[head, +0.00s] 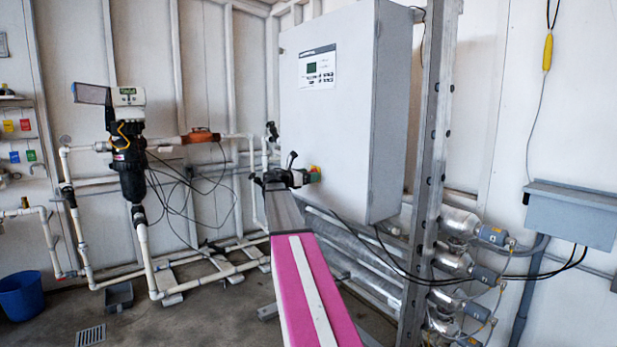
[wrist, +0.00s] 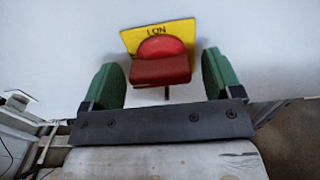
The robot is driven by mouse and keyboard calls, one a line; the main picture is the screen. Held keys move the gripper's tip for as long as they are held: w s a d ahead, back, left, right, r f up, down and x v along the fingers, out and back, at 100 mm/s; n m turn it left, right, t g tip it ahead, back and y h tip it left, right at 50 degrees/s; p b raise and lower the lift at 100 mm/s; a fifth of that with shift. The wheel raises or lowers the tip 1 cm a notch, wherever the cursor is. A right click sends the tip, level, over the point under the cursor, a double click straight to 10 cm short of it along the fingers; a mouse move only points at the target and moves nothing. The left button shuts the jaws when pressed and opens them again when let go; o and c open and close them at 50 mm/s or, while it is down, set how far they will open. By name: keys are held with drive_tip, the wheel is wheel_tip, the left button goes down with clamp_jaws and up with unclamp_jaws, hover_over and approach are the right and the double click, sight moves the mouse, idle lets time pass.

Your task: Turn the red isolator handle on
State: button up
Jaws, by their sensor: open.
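The red isolator handle (wrist: 162,60) sits on a yellow plate (wrist: 185,29) on a pale cabinet face in the wrist view. Lettering that looks like "ON" shows on the plate above it. My gripper (wrist: 161,75) is open, with one green finger on each side of the handle. A gap shows between the handle and each finger, and no contact is visible. In the head view my gripper (head: 313,175) is at the lower part of the cabinet front (head: 335,125). A bit of yellow shows there, but my gripper mostly hides the handle.
A steel post (head: 432,160) stands right of the cabinet, with metal cylinders (head: 455,262) beside it. Black cables (head: 400,268) run below the cabinet. White pipework and a black filter unit (head: 130,165) stand at the left. A blue bucket (head: 20,296) is on the floor.

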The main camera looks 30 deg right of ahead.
drive_tip(key=c, duration=0.9)
drive_tip(key=shift+c, duration=0.2)
drive_tip(key=shift+m, duration=0.4)
drive_tip(key=m, duration=0.2)
drive_tip(key=shift+m, duration=2.2)
drive_tip(key=o, duration=0.9)
